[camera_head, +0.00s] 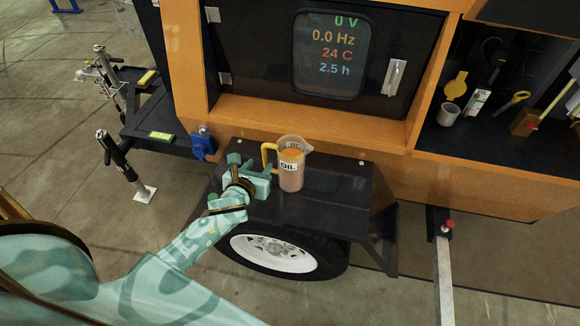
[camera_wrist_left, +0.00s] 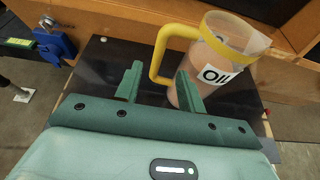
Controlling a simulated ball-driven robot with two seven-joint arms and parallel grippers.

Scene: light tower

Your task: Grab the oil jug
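The oil jug (camera_head: 291,170) stands upright on the black fender (camera_head: 330,205) above the wheel. It is clear with brownish oil, a white OIL label and a yellow handle on its left side. In the left wrist view the jug (camera_wrist_left: 213,75) is just beyond the fingers, with its handle (camera_wrist_left: 165,52) above the gap between them. My left gripper (camera_head: 250,172) is open beside the jug's handle side; its two green fingers (camera_wrist_left: 158,88) are apart with nothing between them. I cannot tell whether the right finger touches the jug. My right gripper is not in view.
The orange light tower body (camera_head: 320,122) rises right behind the jug. A blue padlock (camera_head: 203,145) hangs to the left. An open compartment (camera_head: 490,150) at right holds a yellow funnel, a cup and other items. The fender is clear right of the jug.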

